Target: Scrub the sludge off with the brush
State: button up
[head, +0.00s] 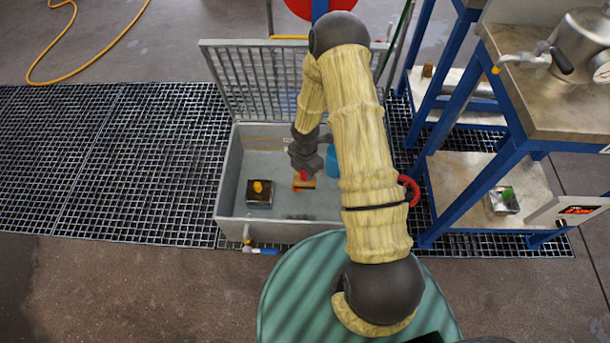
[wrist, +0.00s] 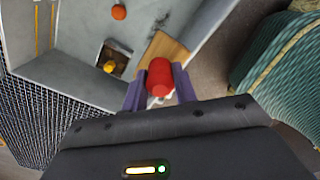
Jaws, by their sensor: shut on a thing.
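My gripper (wrist: 160,90) is shut on the red handle of the brush (wrist: 160,76), with a purple finger on either side. The brush's wooden block (wrist: 168,48) shows beyond the handle. In the head view the brush (head: 303,184) is over the inside of the open grey tank (head: 232,170), below my wrist. I cannot tell whether its bristles touch anything. A dark smear (head: 298,217), which may be sludge, lies near the tank's front wall.
A blue container (head: 332,162) is partly hidden behind my arm. The tank's grated lid (head: 258,78) stands raised at the back. A valve with a blue handle (head: 262,250) juts from the front. A blue-framed bench (head: 480,190) stands close on the right.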

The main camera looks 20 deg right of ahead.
jog(key=shift+r+p, duration=0.2)
jog(key=shift+p, duration=0.15)
jog(key=shift+f+b, duration=9.85)
jog(key=shift+f, duration=6)
jog(key=shift+f, duration=0.25)
jog(key=shift+d, duration=0.1)
jog(key=shift+s+d+p, duration=0.3)
jog(key=shift+s+d, duration=0.15)
jog(key=shift+d, duration=0.95)
jog(key=shift+s+d+p, duration=0.3)
jog(key=shift+s+d, duration=0.2)
jog(key=shift+d, duration=0.95)
jog(key=shift+s+d+p, duration=0.3)
jog(key=shift+s+d, duration=0.15)
jog(key=shift+d, duration=0.95)
jog(key=shift+a, duration=0.1)
jog(key=shift+w+a+f, duration=0.1)
jog(key=shift+w+a, duration=0.15)
jog(key=shift+a, duration=0.55)
jog(key=shift+w+a+f, duration=0.1)
jog(key=shift+w+a, duration=0.15)
jog(key=shift+a, duration=0.5)
jog(key=shift+w+a+f, duration=0.1)
jog(key=shift+w+a, duration=0.15)
jog(key=shift+a, duration=0.55)
